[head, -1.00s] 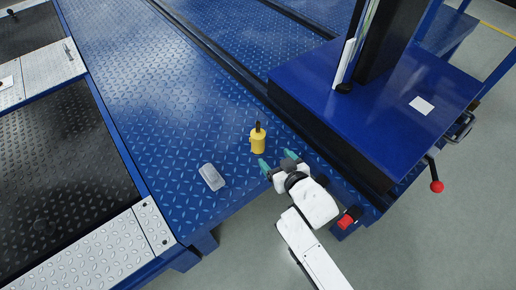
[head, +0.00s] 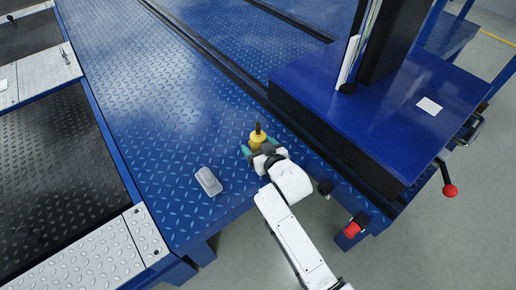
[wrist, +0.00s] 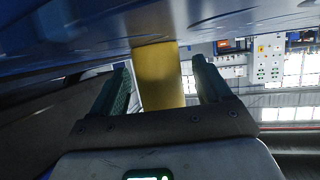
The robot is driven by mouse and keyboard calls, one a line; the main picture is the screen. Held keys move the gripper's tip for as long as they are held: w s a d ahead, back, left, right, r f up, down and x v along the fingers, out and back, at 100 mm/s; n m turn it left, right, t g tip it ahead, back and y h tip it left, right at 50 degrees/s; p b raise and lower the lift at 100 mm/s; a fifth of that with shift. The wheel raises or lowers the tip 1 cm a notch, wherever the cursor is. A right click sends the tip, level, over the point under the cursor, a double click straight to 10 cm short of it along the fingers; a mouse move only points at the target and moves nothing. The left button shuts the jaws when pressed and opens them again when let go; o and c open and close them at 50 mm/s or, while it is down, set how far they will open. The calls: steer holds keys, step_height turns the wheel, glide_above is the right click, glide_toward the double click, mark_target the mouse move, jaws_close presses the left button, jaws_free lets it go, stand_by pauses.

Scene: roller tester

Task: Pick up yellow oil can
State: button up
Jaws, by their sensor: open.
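The yellow oil can (head: 257,137) with a dark spout stands upright on the blue diamond-plate platform. My gripper (head: 259,150) is at the can, and its green fingers show at the can's near side, with the can's lower part hidden behind the gripper. In the wrist view the can's yellow body (wrist: 158,75) lies between the two green fingers of my gripper (wrist: 163,85). The fingers are open, with a gap beside the can on both sides.
A clear-grey block-like object (head: 209,181) lies on the platform left of my gripper. A dark blue raised base (head: 385,110) with a column stands to the right. The platform's near edge runs below the arm. The platform beyond the can is clear.

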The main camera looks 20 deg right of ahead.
steer(key=shift+w, duration=0.2)
steer(key=shift+c, duration=0.3)
steer(key=c, duration=1.2)
